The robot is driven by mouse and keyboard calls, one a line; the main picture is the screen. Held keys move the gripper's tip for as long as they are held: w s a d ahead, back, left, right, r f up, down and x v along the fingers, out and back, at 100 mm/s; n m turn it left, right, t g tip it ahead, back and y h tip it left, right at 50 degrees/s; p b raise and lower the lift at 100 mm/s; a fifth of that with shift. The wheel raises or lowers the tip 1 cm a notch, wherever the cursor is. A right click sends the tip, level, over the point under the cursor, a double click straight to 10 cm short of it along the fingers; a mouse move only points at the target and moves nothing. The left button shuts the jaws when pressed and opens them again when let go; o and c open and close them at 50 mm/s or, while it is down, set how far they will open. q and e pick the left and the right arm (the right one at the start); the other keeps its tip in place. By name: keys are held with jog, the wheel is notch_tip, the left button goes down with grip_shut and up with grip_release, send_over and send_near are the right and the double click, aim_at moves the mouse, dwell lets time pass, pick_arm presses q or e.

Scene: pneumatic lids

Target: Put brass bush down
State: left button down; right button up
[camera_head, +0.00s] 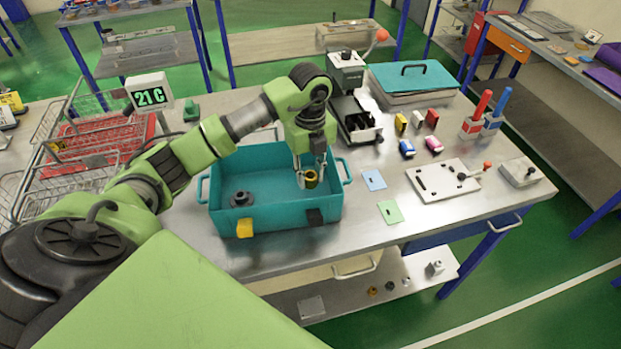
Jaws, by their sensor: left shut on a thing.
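My left gripper (309,172) points down at the right end of the teal bin (272,222). It is shut on the brass bush (311,180), a small gold ring at its fingertips. The bush shows over the inside of the bin, near the right wall; I cannot tell whether it touches the floor of the bin. A dark grey flanged part (241,198) lies in the left part of the bin. My right gripper is not in view.
Wire baskets (85,150) stand left of the bin. A black tray (352,118), teal-lidded case (412,80), small coloured blocks (418,122) and a white slotted plate (443,181) lie to the right. Blue (373,180) and green cards (390,212) lie beside the bin.

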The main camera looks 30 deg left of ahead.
aim_at(311, 184)
pick_arm(q)
jog(key=shift+w+a+f, duration=0.15)
jog(key=shift+w+f, duration=0.25)
jog(key=shift+f, duration=0.15)
notch_tip(311, 184, down, 2)
jog(key=shift+f+p, duration=0.1)
jog(key=shift+p, duration=0.95)
jog(key=shift+f, duration=0.3)
jog(key=shift+f, duration=0.1)
jog(key=shift+f, duration=0.15)
jog(key=c, duration=1.7)
grip_release()
